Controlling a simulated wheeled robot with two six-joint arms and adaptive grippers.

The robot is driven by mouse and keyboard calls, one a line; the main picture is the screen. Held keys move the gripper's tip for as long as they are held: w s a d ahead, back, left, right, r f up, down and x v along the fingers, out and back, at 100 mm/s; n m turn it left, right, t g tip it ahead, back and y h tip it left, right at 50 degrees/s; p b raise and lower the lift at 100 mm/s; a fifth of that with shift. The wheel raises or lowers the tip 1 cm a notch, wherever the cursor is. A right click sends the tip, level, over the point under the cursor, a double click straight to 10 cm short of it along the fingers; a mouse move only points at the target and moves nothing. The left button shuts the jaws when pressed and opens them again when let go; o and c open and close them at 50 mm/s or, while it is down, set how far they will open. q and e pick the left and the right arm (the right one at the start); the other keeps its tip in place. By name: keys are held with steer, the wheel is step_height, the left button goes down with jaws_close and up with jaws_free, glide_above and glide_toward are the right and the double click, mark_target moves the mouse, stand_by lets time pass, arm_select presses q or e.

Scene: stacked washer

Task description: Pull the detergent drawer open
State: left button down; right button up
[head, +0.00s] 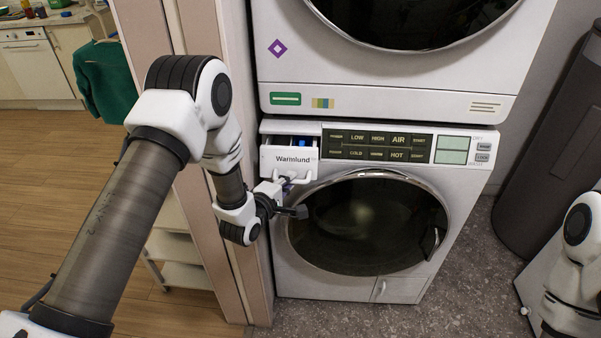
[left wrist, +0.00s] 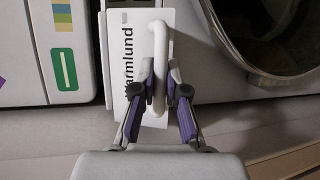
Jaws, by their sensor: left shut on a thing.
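The detergent drawer (head: 288,161) is at the upper left of the lower washer (head: 463,180). It stands out from the front, and its open top shows a blue item inside. Its white front bears the word "Warmlund" and also shows in the left wrist view (left wrist: 125,62). A white bar handle (left wrist: 162,45) is fixed to that front. My left gripper (left wrist: 162,92) is shut on the handle, with a finger on each side of it. In the head view my left gripper (head: 288,187) is just below the drawer front and partly hidden. My right gripper is not in view.
A second machine (head: 400,75) is stacked above the drawer. The round door (head: 368,225) is right of my left gripper. A pinkish panel (head: 195,130) stands close on the left. A dark bin (head: 560,130) is at the right. Speckled floor (head: 430,310) lies in front.

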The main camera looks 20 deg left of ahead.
arm_select(q)
steer(key=s+d, duration=0.2)
steer(key=s, duration=0.6)
steer(key=shift+b, duration=0.35)
steer(key=shift+d, duration=0.1)
steer(key=c, duration=1.2)
jaws_free()
steer(key=shift+w, duration=0.1)
steer(key=d+v, duration=0.1)
steer(key=v, duration=0.6)
steer(key=shift+s+a, duration=0.25)
steer(key=shift+a, duration=0.25)
